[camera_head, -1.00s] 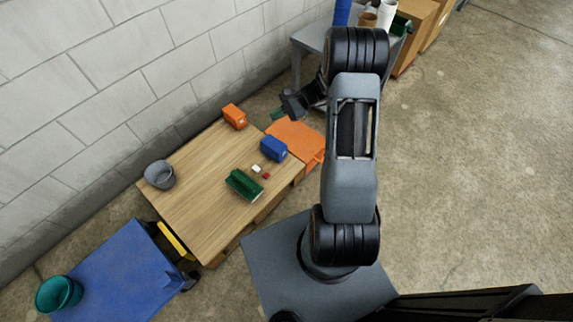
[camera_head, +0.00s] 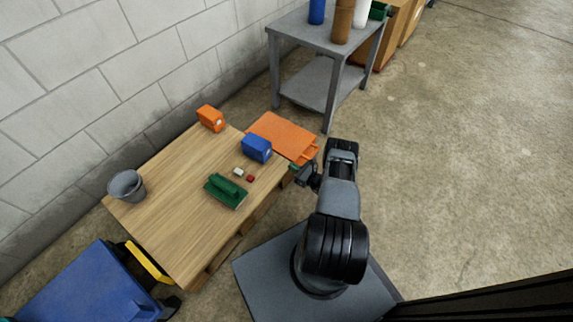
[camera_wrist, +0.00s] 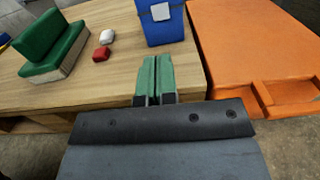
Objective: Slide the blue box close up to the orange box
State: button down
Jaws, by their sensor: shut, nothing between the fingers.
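The blue box (camera_head: 257,148) stands near the right edge of the wooden table (camera_head: 185,215), with a pale label on one side. It also shows in the wrist view (camera_wrist: 160,27), just beyond my fingertips. The orange box (camera_head: 210,118) stands at the table's far edge, up and left of the blue box, with a clear gap between them. My gripper (camera_head: 294,168) is at the table's right edge, near the blue box and on the side away from the orange box. In the wrist view my green-tipped fingers (camera_wrist: 155,72) are shut together with nothing between them, apart from the blue box.
A green block-like object (camera_head: 226,190), a white piece (camera_head: 239,171) and a red piece (camera_head: 251,178) lie left of my gripper. A grey bucket (camera_head: 127,186) stands at the table's left end. An orange cart (camera_head: 283,134) adjoins the table's right end.

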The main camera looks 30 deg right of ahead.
aim_at(267, 152)
jog(key=b+x, duration=0.3)
jog(key=x, duration=0.9)
jog(key=shift+w+a, duration=0.1)
jog(key=shift+w, duration=0.05)
jog(key=shift+r, duration=0.1)
